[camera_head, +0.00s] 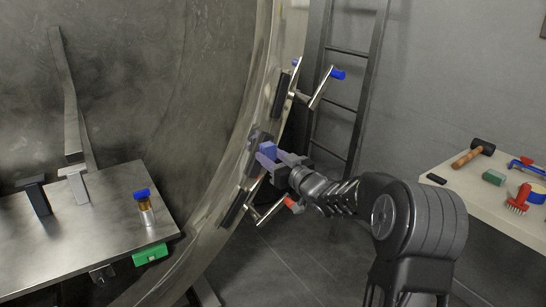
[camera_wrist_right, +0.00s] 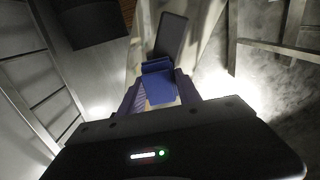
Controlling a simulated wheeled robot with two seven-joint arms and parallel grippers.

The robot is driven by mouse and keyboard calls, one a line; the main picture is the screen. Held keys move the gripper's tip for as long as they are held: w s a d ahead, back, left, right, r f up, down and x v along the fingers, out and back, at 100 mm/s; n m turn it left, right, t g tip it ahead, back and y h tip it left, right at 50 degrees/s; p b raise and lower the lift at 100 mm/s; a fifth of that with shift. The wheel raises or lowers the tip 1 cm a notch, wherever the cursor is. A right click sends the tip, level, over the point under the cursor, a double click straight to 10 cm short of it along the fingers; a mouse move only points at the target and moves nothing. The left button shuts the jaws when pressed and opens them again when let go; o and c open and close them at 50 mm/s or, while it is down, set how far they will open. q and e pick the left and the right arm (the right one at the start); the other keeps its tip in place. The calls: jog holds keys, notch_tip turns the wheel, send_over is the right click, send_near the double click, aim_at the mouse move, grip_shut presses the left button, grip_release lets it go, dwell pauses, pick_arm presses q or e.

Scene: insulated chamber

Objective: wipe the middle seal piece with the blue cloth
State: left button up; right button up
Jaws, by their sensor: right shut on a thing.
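My right gripper (camera_head: 272,159) is shut on the blue cloth (camera_head: 268,149), a small folded block, beside the curved metal rim of the chamber opening. In the right wrist view the cloth (camera_wrist_right: 158,82) sits between the purple fingers (camera_wrist_right: 157,96). The middle seal piece (camera_head: 257,137), a dark block on the rim, is just behind the cloth and partly hidden. A dark flat piece (camera_wrist_right: 172,35) stands beyond the cloth in the wrist view. I cannot tell whether cloth and seal touch. Other dark seal pieces lie above (camera_head: 281,93) and below (camera_head: 236,207). My left gripper is out of view.
Metal handles with a blue grip (camera_head: 337,73) and a red grip (camera_head: 294,205) project near the rim. A ladder (camera_head: 346,90) stands behind. A metal table (camera_head: 110,220) holds a blue-capped vial (camera_head: 145,208). A tool table (camera_head: 470,205) is at right.

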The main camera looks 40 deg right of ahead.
aim_at(269, 139)
jog(key=shift+w, duration=0.1)
jog(key=shift+r, duration=0.15)
dwell(0.4)
jog(key=r+p, duration=0.1)
jog(key=d+r+p, duration=0.1)
jog(key=r+p, duration=0.1)
jog(key=shift+d+r+p, duration=0.25)
jog(key=shift+d+p, duration=0.05)
jog(key=shift+d, duration=0.1)
jog(key=shift+s+f, duration=0.1)
jog(key=shift+s, duration=0.1)
jog(key=shift+s, duration=2.9)
